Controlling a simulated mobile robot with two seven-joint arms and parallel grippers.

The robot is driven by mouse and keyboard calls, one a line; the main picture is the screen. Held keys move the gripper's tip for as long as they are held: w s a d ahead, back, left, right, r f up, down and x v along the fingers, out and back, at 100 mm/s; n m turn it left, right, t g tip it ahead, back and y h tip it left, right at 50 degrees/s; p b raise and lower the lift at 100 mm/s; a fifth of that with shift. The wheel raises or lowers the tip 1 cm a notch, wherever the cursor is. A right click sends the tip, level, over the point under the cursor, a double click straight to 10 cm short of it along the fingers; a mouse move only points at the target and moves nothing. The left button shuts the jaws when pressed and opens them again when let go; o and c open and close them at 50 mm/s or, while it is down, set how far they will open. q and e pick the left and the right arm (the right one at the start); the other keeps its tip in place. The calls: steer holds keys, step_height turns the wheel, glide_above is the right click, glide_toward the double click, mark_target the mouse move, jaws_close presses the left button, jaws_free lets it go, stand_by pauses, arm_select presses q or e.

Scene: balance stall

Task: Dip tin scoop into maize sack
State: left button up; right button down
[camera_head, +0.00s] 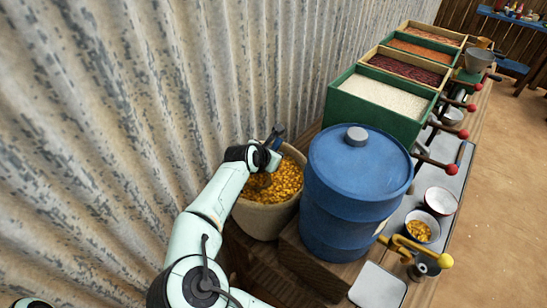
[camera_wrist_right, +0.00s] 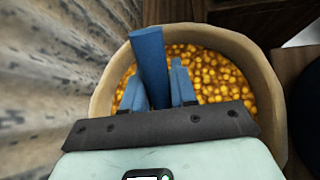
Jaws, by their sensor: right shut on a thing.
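The maize sack (camera_head: 255,222) is a round tan sack with a rolled rim, filled with yellow-orange maize (camera_head: 285,182). It stands by the corrugated wall, left of the blue drum. In the right wrist view the sack's rim (camera_wrist_right: 103,92) curves around the maize (camera_wrist_right: 215,75). My right gripper (camera_head: 272,143) is over the sack's wall side. It is shut on a blue bar (camera_wrist_right: 150,62), which looks like the tin scoop's handle, between its blue fingers. The scoop's bowl is hidden, so I cannot tell whether it touches the maize. My left gripper is not in view.
A blue drum (camera_head: 345,205) with a yellow tap (camera_head: 415,252) stands close right of the sack. Grain bins (camera_head: 375,125) with red-knobbed levers line the bench behind. Bowls (camera_head: 441,200), one holding maize, sit on the right. The corrugated wall (camera_head: 130,110) is close on the left.

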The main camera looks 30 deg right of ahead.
mark_target(276, 142)
steer(key=shift+w+d+r+h, duration=0.1)
steer(key=shift+d+r, duration=0.15)
steer(key=shift+r, duration=0.35)
steer(key=shift+w+d+r+h, duration=0.15)
steer(key=shift+d+r, duration=0.15)
steer(key=shift+r, duration=0.25)
steer(key=shift+w+d+r+h, duration=0.1)
steer(key=shift+d+r, duration=0.15)
steer(key=shift+r, duration=0.35)
